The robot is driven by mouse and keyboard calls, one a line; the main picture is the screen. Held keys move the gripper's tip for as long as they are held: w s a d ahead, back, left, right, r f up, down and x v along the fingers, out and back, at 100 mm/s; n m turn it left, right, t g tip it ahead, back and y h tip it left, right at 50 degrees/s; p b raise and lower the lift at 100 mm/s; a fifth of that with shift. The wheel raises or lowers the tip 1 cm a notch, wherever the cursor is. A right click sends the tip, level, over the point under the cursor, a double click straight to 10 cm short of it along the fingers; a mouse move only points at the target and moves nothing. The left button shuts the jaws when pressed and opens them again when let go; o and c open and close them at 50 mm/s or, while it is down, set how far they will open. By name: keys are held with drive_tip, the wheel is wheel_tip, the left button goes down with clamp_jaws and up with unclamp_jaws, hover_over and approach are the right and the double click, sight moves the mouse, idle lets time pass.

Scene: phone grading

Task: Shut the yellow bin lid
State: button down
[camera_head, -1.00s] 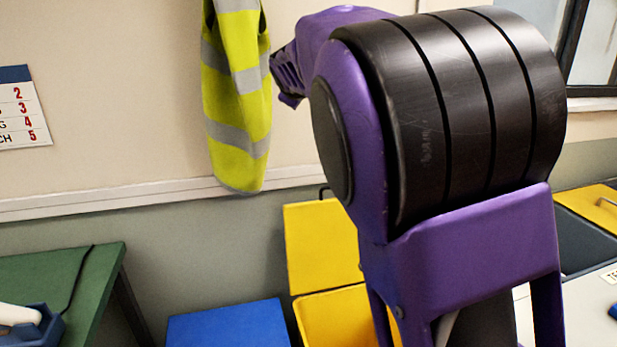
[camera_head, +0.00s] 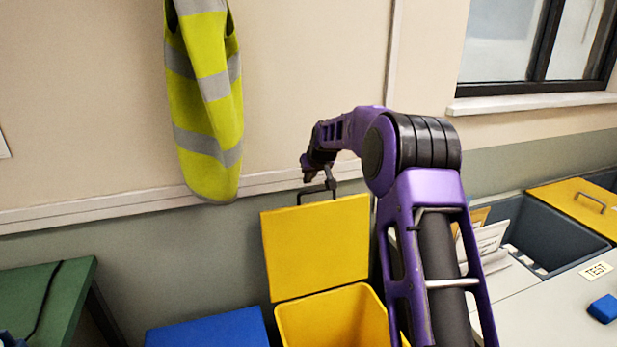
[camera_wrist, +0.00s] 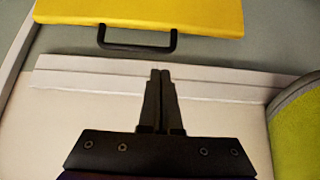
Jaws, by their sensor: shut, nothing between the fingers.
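The yellow bin (camera_head: 335,318) stands on the floor against the wall, its mouth open and partly hidden by my arm. Its yellow lid (camera_head: 318,245) stands upright behind the mouth, with a black handle (camera_head: 318,190) at its top edge. My gripper (camera_head: 330,180) is up by the wall, close to the handle in the head view. In the wrist view my gripper (camera_wrist: 160,72) is shut and empty. The lid (camera_wrist: 140,15) and its handle (camera_wrist: 137,42) show just beyond the fingertips, with a visible gap between fingers and handle.
A blue bin top (camera_head: 207,328) is left of the yellow bin, and a green table (camera_head: 45,295) stands farther left. A hi-vis vest (camera_head: 205,100) hangs on the wall near my gripper. A worktop (camera_head: 530,310) with a grey tub (camera_head: 555,235) is at the right.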

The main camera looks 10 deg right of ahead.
drive_tip(key=x, duration=0.7)
drive_tip(key=shift+w, duration=0.15)
drive_tip(key=shift+f, duration=0.1)
